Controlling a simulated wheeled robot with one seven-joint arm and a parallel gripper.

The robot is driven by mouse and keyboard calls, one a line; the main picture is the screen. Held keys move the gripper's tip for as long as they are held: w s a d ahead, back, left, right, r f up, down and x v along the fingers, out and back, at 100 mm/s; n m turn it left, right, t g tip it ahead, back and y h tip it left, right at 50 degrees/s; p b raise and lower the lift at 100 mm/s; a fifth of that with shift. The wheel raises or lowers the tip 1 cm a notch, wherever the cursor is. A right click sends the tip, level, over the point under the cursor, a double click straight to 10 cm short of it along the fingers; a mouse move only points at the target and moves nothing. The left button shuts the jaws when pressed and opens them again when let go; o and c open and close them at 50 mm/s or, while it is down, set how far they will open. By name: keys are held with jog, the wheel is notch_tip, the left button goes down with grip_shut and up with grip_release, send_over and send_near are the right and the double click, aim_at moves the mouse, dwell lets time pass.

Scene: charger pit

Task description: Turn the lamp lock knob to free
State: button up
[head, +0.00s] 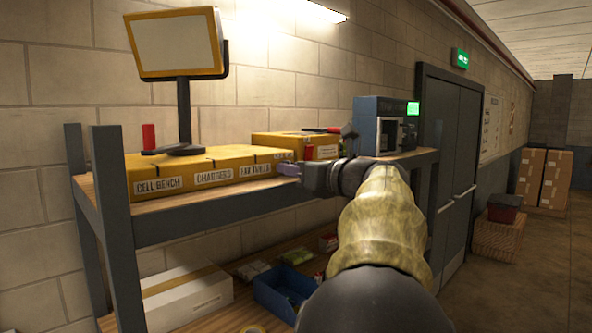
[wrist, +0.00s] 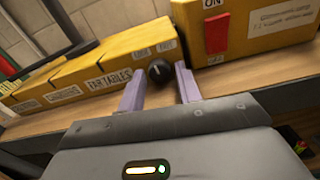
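A round black knob (wrist: 158,71) with a short white mark sits at the near end of the long yellow box (wrist: 110,66) in the wrist view, beside a label whose lettering is hard to read. My gripper (wrist: 160,78) is open, its two pale purple fingers either side of the knob, which shows between their tips. I cannot tell whether either finger touches it. In the head view my gripper (head: 289,169) is at the right end of the long yellow box (head: 210,162) and the knob is hidden.
A second yellow box (wrist: 257,32) with a red switch (wrist: 216,34) marked ON stands right of the knob. The wooden bench top (wrist: 225,82) is clear in front. A grey machine with a green screen (head: 386,124) stands farther along. Goods fill the lower shelf.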

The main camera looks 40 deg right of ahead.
jog(key=s+d+b, duration=0.1)
jog(key=s+b, duration=0.5)
jog(key=s, duration=1.1)
jog(key=shift+s+d+b, duration=0.15)
jog(key=shift+s+b, duration=0.05)
jog(key=shift+b, duration=0.2)
